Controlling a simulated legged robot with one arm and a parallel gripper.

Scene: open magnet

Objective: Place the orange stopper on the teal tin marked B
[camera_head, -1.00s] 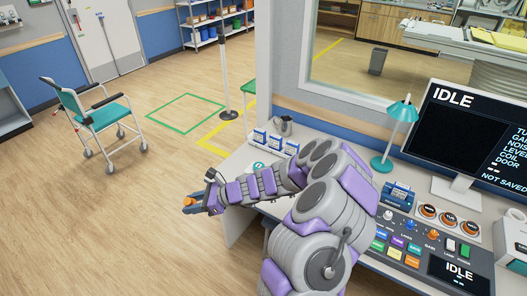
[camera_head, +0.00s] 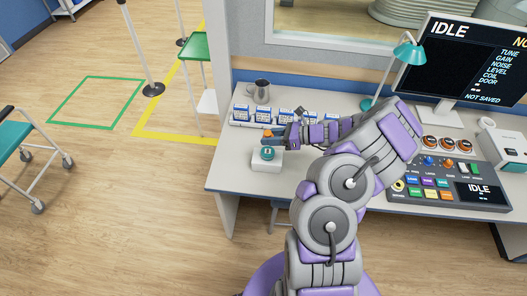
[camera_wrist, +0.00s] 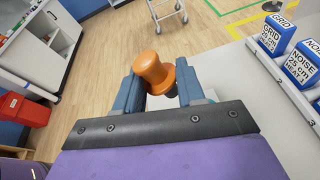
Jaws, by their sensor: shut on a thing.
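My gripper (camera_head: 272,139) is shut on the orange stopper (camera_head: 267,133). In the wrist view the orange stopper (camera_wrist: 152,66) stands out between the two grey-blue fingers (camera_wrist: 155,90). In the head view a teal round tin (camera_head: 267,153) sits on a small white block (camera_head: 266,165) on the desk, just below the gripper in the picture. A gap in height or depth between stopper and tin cannot be judged. No letter on the tin is legible. In the wrist view the tin is mostly hidden by the gripper.
Several blue-and-white boxes (camera_head: 263,114) stand in a row behind the gripper, with a grey mug (camera_head: 262,88) behind them. A teal lamp (camera_head: 408,50), a monitor (camera_head: 470,70) and a control panel (camera_head: 440,185) are to the right. The desk's left front corner (camera_head: 225,180) is clear.

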